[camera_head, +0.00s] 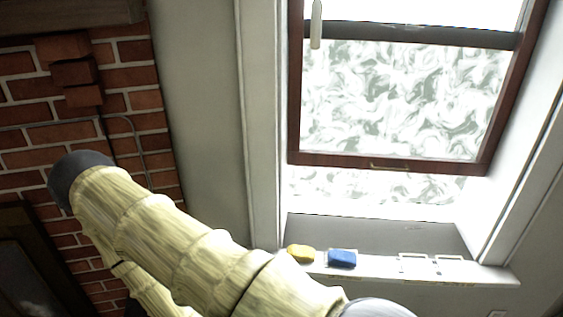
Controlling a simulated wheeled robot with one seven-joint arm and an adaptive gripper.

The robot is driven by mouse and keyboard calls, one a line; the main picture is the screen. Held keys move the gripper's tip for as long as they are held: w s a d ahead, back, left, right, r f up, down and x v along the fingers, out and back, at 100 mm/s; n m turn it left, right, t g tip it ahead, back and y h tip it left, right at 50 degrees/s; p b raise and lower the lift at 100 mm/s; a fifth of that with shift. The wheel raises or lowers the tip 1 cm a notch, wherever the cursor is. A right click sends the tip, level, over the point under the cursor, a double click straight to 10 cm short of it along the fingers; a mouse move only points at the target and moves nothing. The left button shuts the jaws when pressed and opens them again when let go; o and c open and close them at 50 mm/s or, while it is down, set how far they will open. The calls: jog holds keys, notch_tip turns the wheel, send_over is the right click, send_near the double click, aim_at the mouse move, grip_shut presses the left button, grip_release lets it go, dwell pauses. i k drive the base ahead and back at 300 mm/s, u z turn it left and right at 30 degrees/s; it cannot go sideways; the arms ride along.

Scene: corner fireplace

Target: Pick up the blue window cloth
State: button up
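The blue window cloth (342,258) is a small blue block-like shape lying on the white window sill (375,269), in the lower middle of the head view. A yellow item (301,253) lies just to its left, with a narrow gap between them. My pale yellow arm crosses the lower left of the view, in front of the brick wall and the left end of the sill. My gripper cannot be made out in this view, so its relation to the cloth does not show.
A window with a dark red frame (385,163) stands above the sill. Two white bracket-like shapes (430,263) are on the sill right of the cloth. A brick wall (130,75) is at the left. White window trim (258,120) borders the opening.

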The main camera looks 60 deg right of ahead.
aim_at(339, 258)
jog(key=u, duration=0.95)
jog(key=k, duration=1.5)
jog(key=z, duration=1.3)
